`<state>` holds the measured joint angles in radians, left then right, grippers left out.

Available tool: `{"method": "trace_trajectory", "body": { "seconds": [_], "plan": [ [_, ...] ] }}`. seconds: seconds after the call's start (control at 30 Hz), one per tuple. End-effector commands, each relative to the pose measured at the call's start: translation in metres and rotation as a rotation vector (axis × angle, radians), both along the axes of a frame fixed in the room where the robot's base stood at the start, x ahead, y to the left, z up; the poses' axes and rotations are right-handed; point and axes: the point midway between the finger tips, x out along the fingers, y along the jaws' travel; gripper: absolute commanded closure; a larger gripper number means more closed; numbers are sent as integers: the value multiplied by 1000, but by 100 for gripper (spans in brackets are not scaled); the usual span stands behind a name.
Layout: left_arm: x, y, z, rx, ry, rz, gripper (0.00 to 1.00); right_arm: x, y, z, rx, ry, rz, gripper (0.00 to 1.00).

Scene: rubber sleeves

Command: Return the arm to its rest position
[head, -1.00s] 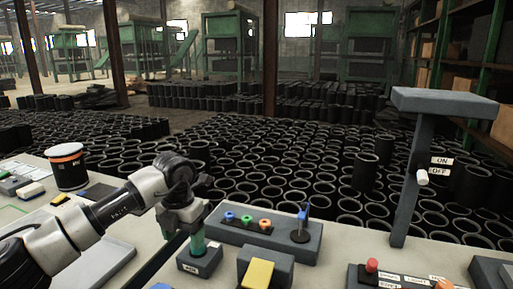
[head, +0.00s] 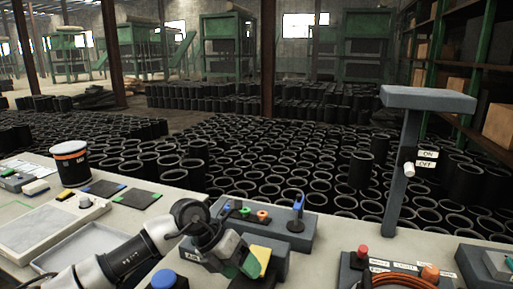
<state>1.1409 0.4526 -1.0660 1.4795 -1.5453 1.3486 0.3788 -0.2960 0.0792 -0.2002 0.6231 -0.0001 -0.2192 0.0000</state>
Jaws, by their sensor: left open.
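My left arm comes in from the lower left, grey and white with dark joints. Its left gripper (head: 242,266) is tilted, with green at its fingertips, just in front of a dark block with a yellow sloped face (head: 262,256). The gripper overlaps part of that block in the view; I cannot tell if they touch. It is open and I see nothing held in it. A small labelled box (head: 192,256) is partly hidden behind the arm. My right gripper is not in view.
A grey panel (head: 308,226) with coloured knobs and a blue lever stands behind the gripper. An ON/OFF switch post (head: 402,190) rises at right. A red button box (head: 352,262) and orange cable (head: 395,284) lie front right. A grey tray (head: 85,250) lies left.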

Motion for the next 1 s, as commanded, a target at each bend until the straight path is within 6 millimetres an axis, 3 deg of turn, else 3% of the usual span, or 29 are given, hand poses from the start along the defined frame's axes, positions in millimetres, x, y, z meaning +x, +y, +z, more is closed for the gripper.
{"method": "trace_trajectory", "body": {
  "seconds": [0.13,0.23,0.3,0.4,0.53,0.67,0.77,0.87,1.0],
  "plan": [
    [-30,-51,4,-334,48,6,31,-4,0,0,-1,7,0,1],
    [-50,-80,24,-640,104,72,31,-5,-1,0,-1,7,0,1],
    [-58,-90,42,-854,150,157,31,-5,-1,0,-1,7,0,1],
    [-60,-86,66,-1131,228,329,31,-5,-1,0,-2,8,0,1],
    [-51,-56,78,-1426,344,631,31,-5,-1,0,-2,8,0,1],
    [-41,-7,63,-1627,472,1012,31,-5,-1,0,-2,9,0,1],
    [-41,35,32,-1704,577,1343,31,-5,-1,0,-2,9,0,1],
    [-54,75,-12,-1701,686,1695,31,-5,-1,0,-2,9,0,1],
    [-98,121,-79,-1559,837,2183,31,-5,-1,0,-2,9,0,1]
  ]
}}
